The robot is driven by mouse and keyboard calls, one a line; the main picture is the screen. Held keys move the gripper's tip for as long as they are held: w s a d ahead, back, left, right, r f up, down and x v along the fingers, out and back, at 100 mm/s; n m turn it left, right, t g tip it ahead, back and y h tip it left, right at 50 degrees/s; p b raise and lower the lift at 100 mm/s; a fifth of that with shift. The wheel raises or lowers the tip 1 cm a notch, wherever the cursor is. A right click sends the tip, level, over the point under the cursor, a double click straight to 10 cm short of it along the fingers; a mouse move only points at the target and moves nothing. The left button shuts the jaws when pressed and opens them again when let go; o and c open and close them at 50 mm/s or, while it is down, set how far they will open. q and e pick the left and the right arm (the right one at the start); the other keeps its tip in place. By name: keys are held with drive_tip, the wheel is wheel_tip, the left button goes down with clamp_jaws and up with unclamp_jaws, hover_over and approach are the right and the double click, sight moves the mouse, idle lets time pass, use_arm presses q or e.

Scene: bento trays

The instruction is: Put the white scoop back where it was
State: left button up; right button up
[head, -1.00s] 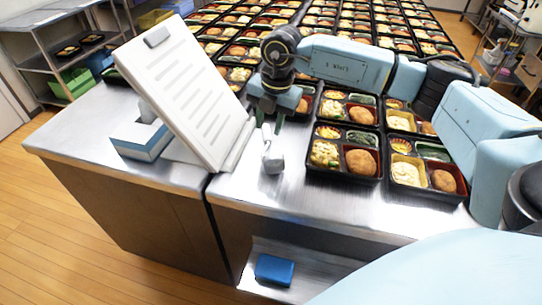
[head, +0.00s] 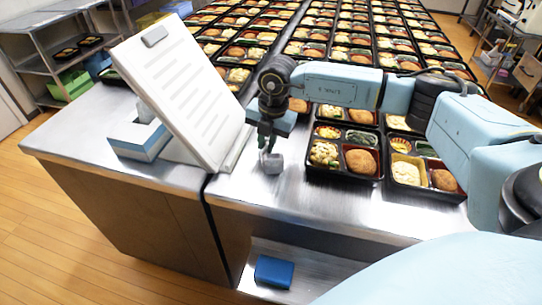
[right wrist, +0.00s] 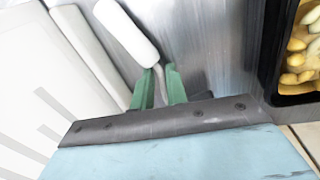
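The white scoop (head: 272,164) is at the front of the steel counter (head: 262,192), right of the slanted white board. In the head view its rounded end shows below my right gripper (head: 266,142), and the rest is hidden by the fingers. In the right wrist view its thick white part (right wrist: 127,32) points up and left. Its thin grey neck (right wrist: 160,76) lies between the green fingers of the right gripper (right wrist: 161,84), which look closed in on it. I cannot tell whether the scoop touches the counter. My left gripper is out of view.
The slanted white board (head: 180,95) stands close on the left, with a blue-and-white box (head: 138,140) beside it. A filled bento tray (head: 343,177) is close on the right. Rows of trays fill the back. The counter's front strip is clear.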

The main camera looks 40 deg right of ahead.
drive_tip(key=shift+c, duration=1.2)
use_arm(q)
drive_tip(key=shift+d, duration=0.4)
use_arm(e)
clamp_jaws()
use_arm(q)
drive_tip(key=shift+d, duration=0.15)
